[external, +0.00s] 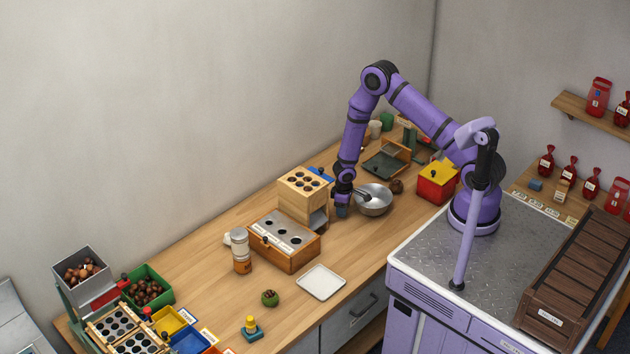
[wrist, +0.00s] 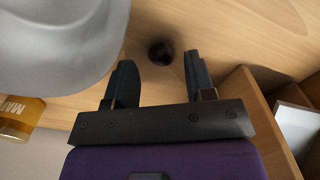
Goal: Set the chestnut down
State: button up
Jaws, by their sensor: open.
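A small dark round chestnut (wrist: 161,52) rests on the wooden worktop in the wrist view, seen in the gap between my two fingers. My gripper (wrist: 158,76) is open, with one finger to either side of it and no contact visible. In the external view my gripper (external: 342,210) points down at the worktop, just left of the metal pan (external: 374,203). The chestnut cannot be made out there. The pan also fills the upper left of the wrist view (wrist: 55,40).
A wooden box with a holed top (external: 303,184) and a wooden tray with round holes (external: 285,243) stand left of my gripper. A wooden side (wrist: 240,100) is close right of my fingers in the wrist view. A white tray (external: 321,282) lies in front on the worktop (external: 205,278).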

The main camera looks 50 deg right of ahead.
notch_tip(320, 180, up, 5)
jog(key=shift+r, duration=0.1)
jog(key=shift+o, duration=0.6)
jog(key=shift+r, duration=0.45)
